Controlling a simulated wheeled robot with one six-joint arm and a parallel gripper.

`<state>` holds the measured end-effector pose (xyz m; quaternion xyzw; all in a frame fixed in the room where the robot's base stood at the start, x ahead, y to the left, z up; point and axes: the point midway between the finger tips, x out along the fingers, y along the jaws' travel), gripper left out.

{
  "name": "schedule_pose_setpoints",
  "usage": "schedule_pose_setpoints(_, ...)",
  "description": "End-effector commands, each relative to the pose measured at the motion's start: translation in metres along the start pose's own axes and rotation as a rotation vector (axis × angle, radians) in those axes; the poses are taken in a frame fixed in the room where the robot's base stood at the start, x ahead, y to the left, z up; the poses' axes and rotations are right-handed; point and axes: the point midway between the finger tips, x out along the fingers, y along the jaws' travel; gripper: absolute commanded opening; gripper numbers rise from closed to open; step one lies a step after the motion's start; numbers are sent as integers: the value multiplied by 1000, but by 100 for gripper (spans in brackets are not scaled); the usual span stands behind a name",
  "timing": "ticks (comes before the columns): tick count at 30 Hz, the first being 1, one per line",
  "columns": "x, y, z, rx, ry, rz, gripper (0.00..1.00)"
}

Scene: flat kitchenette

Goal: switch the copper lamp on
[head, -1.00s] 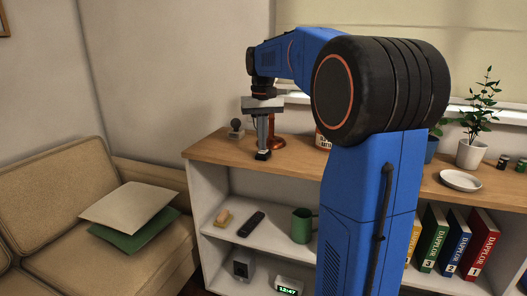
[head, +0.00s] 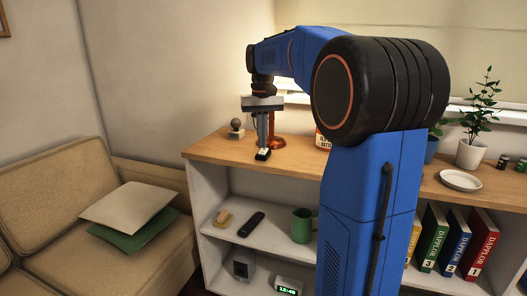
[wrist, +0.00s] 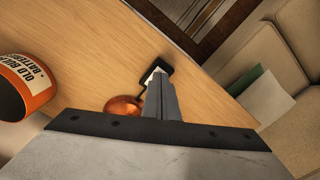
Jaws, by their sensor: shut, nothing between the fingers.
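The copper lamp (head: 277,142) stands on the shelf top behind my gripper. Its round base and part of its stem show; its upper part is hidden behind my arm. The copper base also shows in the wrist view (wrist: 121,105). A small black switch box (wrist: 163,66) with a white rocker lies in front of the lamp, joined to it by a dark cord. It also shows in the head view (head: 262,156). My gripper (head: 263,148) is shut and empty, pointing down with its tips at the switch. I cannot tell if they touch it. Warm light falls on the wall around the lamp.
An orange battery tin (wrist: 28,85) stands on the shelf top (head: 215,147) beside the lamp. A grey ball on a pale base (head: 236,127) is at the left. A white plate (head: 460,181) and potted plant (head: 471,152) are at the right. The shelf's front left top is clear.

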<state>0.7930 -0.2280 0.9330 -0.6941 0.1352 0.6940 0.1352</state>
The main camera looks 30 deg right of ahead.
Motion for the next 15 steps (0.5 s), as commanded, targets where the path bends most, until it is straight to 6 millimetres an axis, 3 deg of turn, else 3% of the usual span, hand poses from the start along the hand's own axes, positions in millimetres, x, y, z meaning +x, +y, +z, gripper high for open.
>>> schedule_pose_setpoints(15,-34,0,0,0,1,0,0)
